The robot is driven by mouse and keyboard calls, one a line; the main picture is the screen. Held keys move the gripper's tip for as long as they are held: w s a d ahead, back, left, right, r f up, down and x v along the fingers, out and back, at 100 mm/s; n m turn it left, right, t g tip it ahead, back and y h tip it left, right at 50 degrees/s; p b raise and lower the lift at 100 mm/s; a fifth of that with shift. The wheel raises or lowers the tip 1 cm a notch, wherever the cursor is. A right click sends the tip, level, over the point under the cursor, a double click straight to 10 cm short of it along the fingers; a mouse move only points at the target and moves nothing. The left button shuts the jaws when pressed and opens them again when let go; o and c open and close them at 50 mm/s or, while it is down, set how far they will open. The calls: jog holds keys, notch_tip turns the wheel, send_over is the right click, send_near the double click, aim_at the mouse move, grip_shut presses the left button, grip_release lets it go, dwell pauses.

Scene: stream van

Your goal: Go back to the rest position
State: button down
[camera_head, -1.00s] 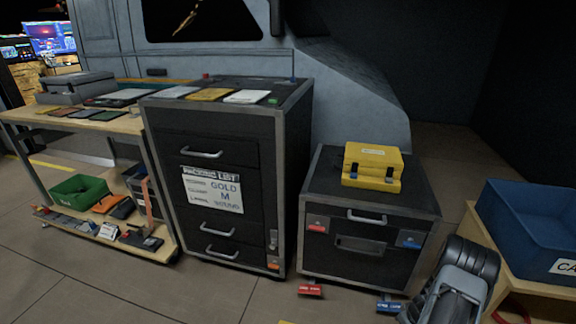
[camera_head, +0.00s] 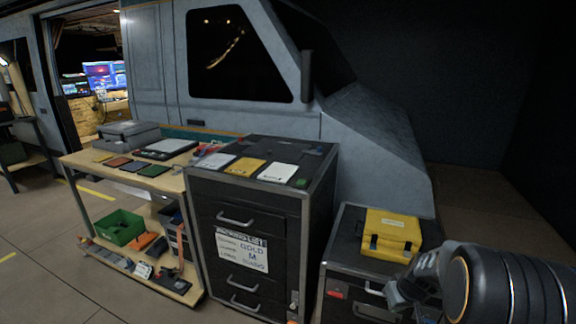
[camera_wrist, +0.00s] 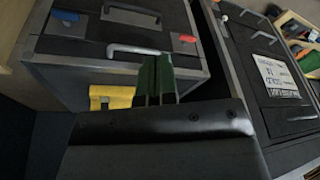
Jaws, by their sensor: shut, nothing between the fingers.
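My gripper shows in the wrist view (camera_wrist: 155,80), its two narrow fingers together and nothing between them. In the head view my dark arm comes in from the lower right, in front of the low black case. The fingertips cannot be made out clearly there. The low case (camera_head: 345,265) carries a closed yellow box (camera_head: 391,232) on its top. In the wrist view the low case (camera_wrist: 80,50) appears beyond the fingers, with the yellow box (camera_wrist: 112,97) partly hidden behind my gripper.
A tall black drawer cabinet (camera_head: 262,217) with a packing list (camera_head: 242,249) stands left of the low case. White and yellow cards (camera_head: 245,168) lie on it. A wooden cart (camera_head: 167,184) with a green bin (camera_head: 119,228) stands further left. Open floor (camera_head: 50,270) lies at lower left.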

jog(key=s+a+r+p, duration=0.4)
jog(key=r+p, duration=0.1)
jog(key=r, duration=0.6)
jog(key=s+a+r+m+p, duration=0.1)
jog(key=s+a+r+p, duration=0.4)
jog(key=r, duration=0.5)
jog(key=s+a+r+h+p, duration=0.1)
jog(key=s+a+r+p, duration=0.3)
jog(key=r, duration=0.7)
jog(key=shift+s+a+r+m+t+p, duration=0.35)
jog(key=shift+s+p, duration=0.3)
jog(key=shift+p, duration=0.55)
